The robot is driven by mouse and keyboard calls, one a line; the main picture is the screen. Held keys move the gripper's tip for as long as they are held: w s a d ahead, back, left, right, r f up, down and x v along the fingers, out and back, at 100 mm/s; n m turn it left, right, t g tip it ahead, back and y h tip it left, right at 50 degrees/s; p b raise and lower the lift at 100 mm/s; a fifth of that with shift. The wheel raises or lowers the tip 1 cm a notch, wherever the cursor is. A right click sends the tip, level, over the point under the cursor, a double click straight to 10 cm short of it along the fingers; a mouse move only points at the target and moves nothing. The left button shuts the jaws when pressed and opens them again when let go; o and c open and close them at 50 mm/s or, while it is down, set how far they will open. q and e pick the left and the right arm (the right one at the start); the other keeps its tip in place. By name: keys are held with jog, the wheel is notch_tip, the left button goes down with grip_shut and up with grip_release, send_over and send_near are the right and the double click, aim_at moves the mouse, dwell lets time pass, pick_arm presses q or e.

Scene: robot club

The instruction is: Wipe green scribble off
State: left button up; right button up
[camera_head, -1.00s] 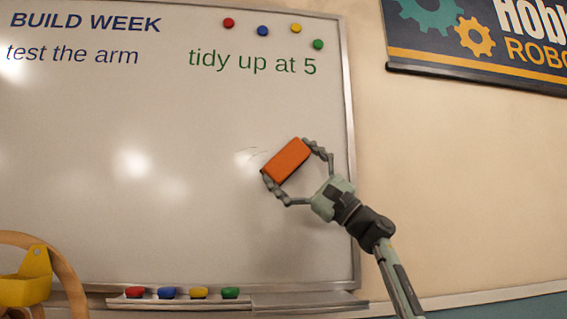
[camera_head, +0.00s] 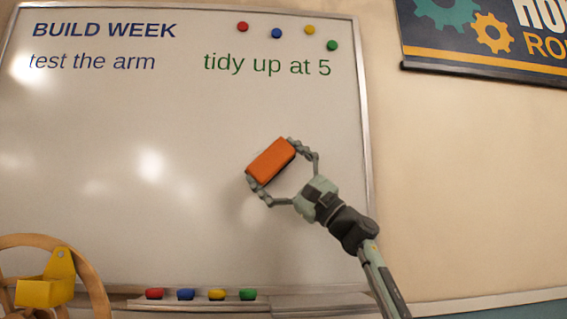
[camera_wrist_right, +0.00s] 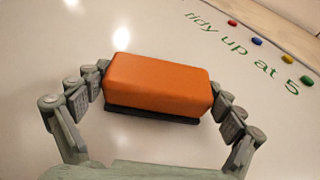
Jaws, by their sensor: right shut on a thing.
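My right gripper (camera_head: 271,162) is shut on an orange eraser (camera_head: 272,160), its fingers at the eraser's two ends. The eraser is tilted in the head view and lies at the whiteboard (camera_head: 120,230), right of the board's middle. In the right wrist view the eraser (camera_wrist_right: 160,82) shows its orange top and a dark pad facing the board. No green scribble shows on the bare board; what lies behind the eraser is hidden. The green writing "tidy up at 5" (camera_head: 267,65) is whole above the eraser. My left gripper is not in view.
Blue writing (camera_head: 104,30) is at the board's upper left. Several round magnets (camera_head: 277,33) sit at the top right. Coloured markers (camera_head: 217,294) lie on the tray below. A wooden ring and yellow part (camera_head: 50,285) stand lower left.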

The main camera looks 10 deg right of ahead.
aim_at(252, 163)
jog(key=shift+a, duration=2.3)
jog(key=shift+w+r, duration=0.1)
jog(key=shift+r, duration=0.05)
jog(key=shift+d, duration=5.75)
jog(key=shift+a, duration=5.75)
